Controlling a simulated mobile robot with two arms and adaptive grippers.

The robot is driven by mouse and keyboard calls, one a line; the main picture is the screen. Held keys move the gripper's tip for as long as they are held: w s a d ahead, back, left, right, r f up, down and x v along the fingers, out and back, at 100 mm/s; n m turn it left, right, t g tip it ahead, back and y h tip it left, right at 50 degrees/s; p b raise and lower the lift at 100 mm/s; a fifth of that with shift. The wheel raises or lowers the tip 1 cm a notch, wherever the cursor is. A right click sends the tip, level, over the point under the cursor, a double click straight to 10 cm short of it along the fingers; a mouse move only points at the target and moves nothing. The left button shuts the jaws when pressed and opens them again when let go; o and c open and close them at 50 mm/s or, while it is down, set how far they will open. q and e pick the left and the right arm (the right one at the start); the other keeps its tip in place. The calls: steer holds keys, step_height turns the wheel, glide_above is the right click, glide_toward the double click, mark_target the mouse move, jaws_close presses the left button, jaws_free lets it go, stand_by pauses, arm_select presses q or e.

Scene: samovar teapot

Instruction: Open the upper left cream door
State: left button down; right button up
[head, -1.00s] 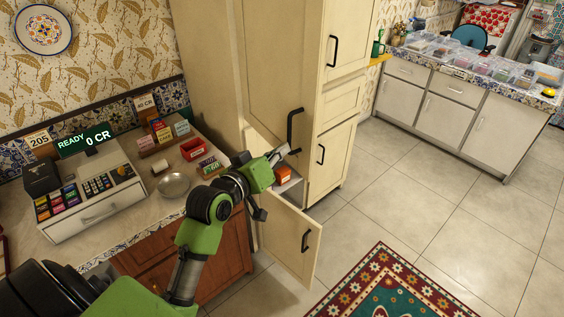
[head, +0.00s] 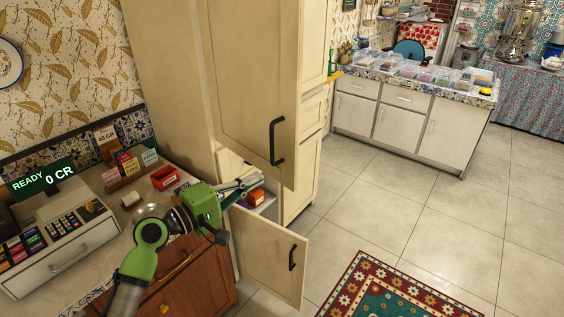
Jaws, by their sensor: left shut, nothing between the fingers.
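The upper left cream door (head: 240,70) stands swung out from the tall cream cabinet, with its black handle (head: 276,142) near its free edge. My left gripper (head: 258,181) is shut and empty. It points right, just below the door's bottom edge and in front of the cabinet's lower opening; I cannot tell whether it touches the door. The handle is above and to the right of the fingers, apart from them. My right gripper is not in view.
The lower left cream door (head: 270,257) also hangs open, with a black handle. An orange box (head: 257,196) sits inside the lower compartment. A wooden counter with a cash register (head: 65,235) is at left. Tiled floor (head: 390,200) and a patterned rug (head: 385,290) lie to the right.

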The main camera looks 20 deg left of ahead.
arm_select(q)
steer(key=p, duration=0.3)
glide_toward(295, 158)
steer(key=x, duration=0.5)
steer(key=shift+r, duration=0.1)
steer(key=shift+w+d, duration=0.2)
steer(key=shift+w, duration=0.1)
